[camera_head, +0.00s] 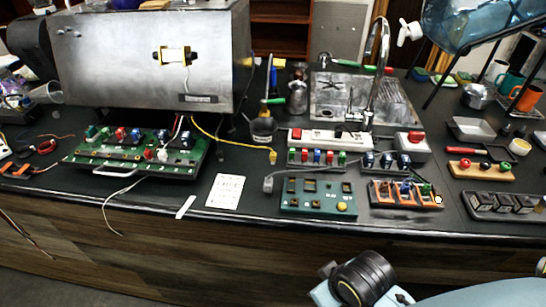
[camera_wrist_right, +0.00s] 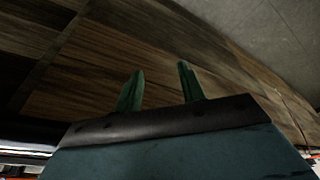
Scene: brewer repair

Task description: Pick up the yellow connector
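The yellow connector (camera_head: 272,157) is at the end of a yellow cable (camera_head: 225,138) on the dark counter. It lies right of the green circuit board (camera_head: 185,170) and just left of the row of small coloured blocks. The cable's other end runs up toward the large metal machine (camera_head: 150,60). In the right wrist view my right gripper (camera_wrist_right: 160,67) has its two green fingers apart, with nothing between them. It faces the wooden counter front, away from the connector. My left gripper is in neither view.
A teal panel (camera_head: 318,196) and an orange block tray (camera_head: 405,194) sit near the counter's front edge. A white printed card (camera_head: 225,191) lies left of the teal panel. A grey plug (camera_head: 268,184) lies just below the connector. A tall faucet (camera_head: 378,70) stands behind.

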